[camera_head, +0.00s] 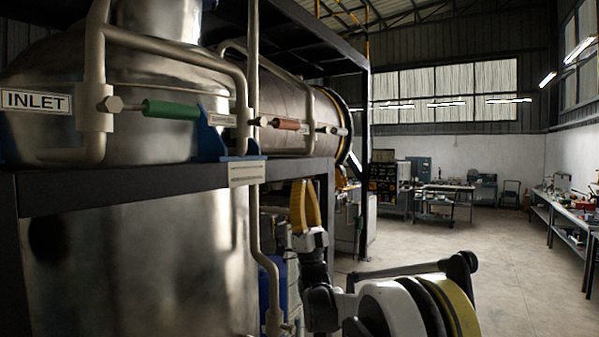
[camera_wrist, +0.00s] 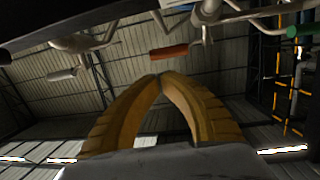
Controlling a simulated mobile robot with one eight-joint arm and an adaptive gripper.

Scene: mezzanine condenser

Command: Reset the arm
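My gripper (camera_head: 305,188) has two curved yellow fingers. In the head view it points straight up in front of the tank rack, right of a vertical pipe and below the level of the valve handles. In the wrist view the fingertips of my gripper (camera_wrist: 160,77) meet, with nothing between them. A green valve handle (camera_head: 172,110) and a red valve handle (camera_head: 286,124) sit on the pipes above and left of it. The wrist view looks upward and shows the red handle (camera_wrist: 169,52) beyond the fingertips and the green handle (camera_wrist: 303,31) at right.
A large steel tank (camera_head: 140,265) and a dark rack beam (camera_head: 120,185) fill the left. An INLET label (camera_head: 36,101) is at far left. A vertical pipe (camera_head: 256,235) stands close to my arm. Open floor (camera_head: 530,270) lies right, with a workbench (camera_head: 567,225) along the wall.

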